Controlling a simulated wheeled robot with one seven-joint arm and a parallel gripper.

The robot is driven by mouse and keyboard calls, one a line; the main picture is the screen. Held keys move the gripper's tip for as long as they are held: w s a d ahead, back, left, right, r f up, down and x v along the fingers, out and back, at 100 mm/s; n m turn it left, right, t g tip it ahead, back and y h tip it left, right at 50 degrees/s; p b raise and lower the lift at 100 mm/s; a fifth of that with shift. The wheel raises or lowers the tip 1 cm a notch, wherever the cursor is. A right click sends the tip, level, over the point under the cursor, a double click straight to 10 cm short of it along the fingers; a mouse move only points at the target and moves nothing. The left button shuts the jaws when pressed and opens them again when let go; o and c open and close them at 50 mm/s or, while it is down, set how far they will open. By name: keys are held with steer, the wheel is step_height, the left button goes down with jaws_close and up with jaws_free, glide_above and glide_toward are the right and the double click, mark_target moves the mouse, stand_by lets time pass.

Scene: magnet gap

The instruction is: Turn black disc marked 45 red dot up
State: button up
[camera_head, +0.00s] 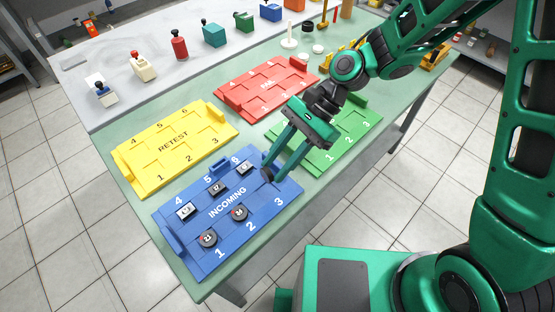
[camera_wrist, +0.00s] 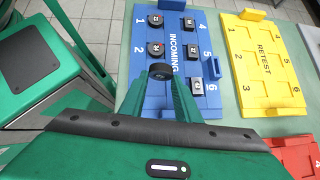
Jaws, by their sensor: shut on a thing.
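My gripper (camera_head: 275,175) is shut on a small black disc (camera_wrist: 161,71). In the head view the disc (camera_head: 266,174) is held at the fingertips, above the slot 3 side of the blue INCOMING tray (camera_head: 176,217). The wrist view shows the disc tilted between the fingertips, a dark flat side facing the camera. I cannot read its number or see a red dot on it. The blue tray also shows in the wrist view (camera_wrist: 150,100). Slot 3 looks empty.
Black discs with red marks sit in slots 1 (camera_head: 208,238) and 2 (camera_head: 238,212). Pieces with pale labels sit in slots 4 (camera_head: 186,211), 5 (camera_head: 217,188) and 6 (camera_head: 244,168). Yellow (camera_head: 150,180), red (camera_head: 238,101) and green (camera_head: 365,118) trays stand nearby.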

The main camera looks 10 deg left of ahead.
steer(key=shift+f, duration=2.8)
steer(key=shift+f, duration=0.2)
steer(key=o, duration=1)
steer(key=shift+o, duration=0.2)
steer(key=shift+c, duration=0.4)
steer(key=c, duration=0.4)
